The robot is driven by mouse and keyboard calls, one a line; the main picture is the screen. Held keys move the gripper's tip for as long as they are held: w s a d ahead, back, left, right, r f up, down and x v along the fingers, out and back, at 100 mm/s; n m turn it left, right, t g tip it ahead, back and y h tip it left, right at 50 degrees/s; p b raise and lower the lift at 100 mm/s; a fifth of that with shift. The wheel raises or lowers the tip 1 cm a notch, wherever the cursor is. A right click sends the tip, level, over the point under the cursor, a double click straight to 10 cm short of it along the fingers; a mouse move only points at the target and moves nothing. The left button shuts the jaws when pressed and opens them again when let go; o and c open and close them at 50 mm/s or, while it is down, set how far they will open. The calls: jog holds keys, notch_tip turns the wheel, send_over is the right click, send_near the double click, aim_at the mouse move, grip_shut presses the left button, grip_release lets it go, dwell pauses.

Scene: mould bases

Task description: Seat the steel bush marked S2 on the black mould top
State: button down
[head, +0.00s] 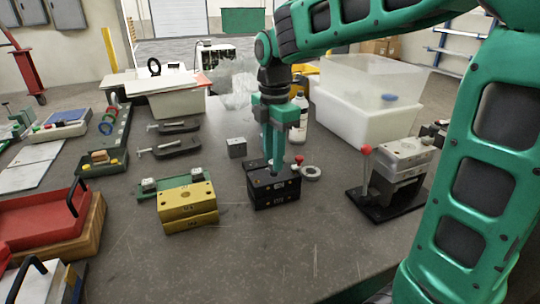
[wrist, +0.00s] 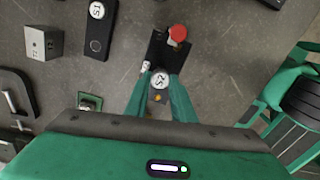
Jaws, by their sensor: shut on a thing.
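My gripper (head: 278,168) points straight down at the black mould (head: 275,193), its fingertips at or just above the mould's top. In the wrist view my gripper (wrist: 160,88) is shut on the steel bush marked S2 (wrist: 160,79), whose round grey body with a white marked face sits between the green fingers. The black mould (wrist: 165,56) shows there just beyond the fingertips, with a red knob (wrist: 178,33) on its far part. The fingers hide the bush in the head view. I cannot tell whether the bush touches the mould.
A yellow mould (head: 187,207) stands left of the black one. A grey cube (head: 236,147) stands behind. A disc marked S1 (wrist: 97,10) lies on a black plate (wrist: 99,42). A stand with a grey mould (head: 404,154) is at right.

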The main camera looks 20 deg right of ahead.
jog(key=shift+f, duration=1.05)
dwell(0.4)
jog(key=c, duration=1.4)
grip_release()
jog(key=shift+c, duration=0.2)
notch_tip(320, 180, up, 11)
jog(key=s+d+f+m, duration=0.5)
jog(key=s+m, duration=0.3)
jog(key=m, duration=0.1)
jog(key=s+d+f+m, duration=0.5)
jog(key=s+d+m, duration=0.1)
jog(key=s+m, duration=0.2)
jog(key=s+d+f+m, duration=0.6)
jog(key=s+m, duration=0.3)
jog(key=shift+s+m, duration=0.15)
jog(key=shift+m, duration=0.15)
